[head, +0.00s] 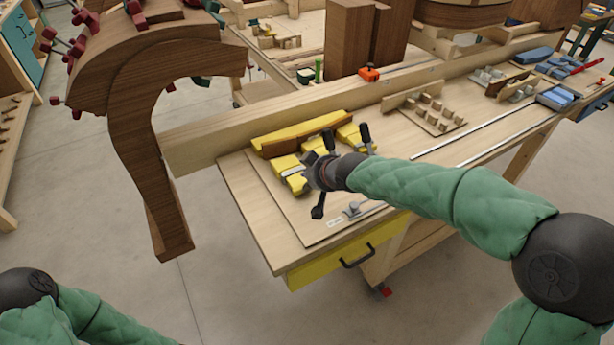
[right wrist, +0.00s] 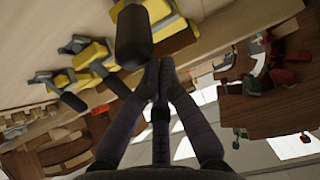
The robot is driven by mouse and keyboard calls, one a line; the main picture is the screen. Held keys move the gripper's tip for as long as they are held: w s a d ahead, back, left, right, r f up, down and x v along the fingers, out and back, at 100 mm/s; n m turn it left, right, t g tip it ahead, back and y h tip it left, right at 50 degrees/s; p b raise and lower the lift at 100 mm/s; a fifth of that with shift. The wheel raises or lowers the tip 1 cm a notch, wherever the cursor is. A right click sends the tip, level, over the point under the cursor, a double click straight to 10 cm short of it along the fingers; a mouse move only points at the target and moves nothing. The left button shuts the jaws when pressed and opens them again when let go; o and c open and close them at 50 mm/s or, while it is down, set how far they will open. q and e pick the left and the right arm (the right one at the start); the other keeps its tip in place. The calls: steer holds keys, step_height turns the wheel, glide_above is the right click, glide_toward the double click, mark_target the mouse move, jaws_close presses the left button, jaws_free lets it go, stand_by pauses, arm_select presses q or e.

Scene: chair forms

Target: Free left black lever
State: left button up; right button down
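A yellow clamping form (head: 300,131) with a curved brown wood piece sits at the near left of the workbench. Black levers stand on its yellow clamps: one (head: 328,139) just behind my right gripper and one (head: 365,137) further right. My right gripper (head: 312,173) is over the left yellow clamp (head: 290,172) and partly hides it. In the right wrist view its fingertips (right wrist: 160,72) meet, with nothing visible between them. A large black lever handle (right wrist: 133,38) is right beside the fingertips; contact is unclear. My left gripper is out of view; only its arm shows at lower left.
A wooden beam (head: 210,144) runs along the bench's back edge. A large curved brown chair part (head: 150,130) with red clamps overhangs at left. A board with wooden blocks (head: 428,110) and metal rods lie further right. A yellow drawer (head: 340,259) is at the front.

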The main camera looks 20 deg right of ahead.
steer(key=shift+s+f, duration=0.15)
steer(key=shift+s, duration=0.1)
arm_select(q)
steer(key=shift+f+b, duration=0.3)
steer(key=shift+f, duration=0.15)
arm_select(e)
steer(key=shift+s+f, duration=0.1)
steer(key=shift+f, duration=0.1)
steer(key=shift+r, duration=0.25)
steer(key=w+r+p, duration=0.1)
steer(key=w+r, duration=0.2)
steer(key=shift+r+p, duration=0.1)
steer(key=shift+p, duration=0.3)
arm_select(q)
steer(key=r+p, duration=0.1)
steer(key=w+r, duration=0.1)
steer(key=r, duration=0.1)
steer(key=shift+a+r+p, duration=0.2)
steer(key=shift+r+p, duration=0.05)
steer(key=shift+p, duration=0.1)
arm_select(e)
steer(key=s+f+v, duration=0.1)
steer(key=v, duration=0.8)
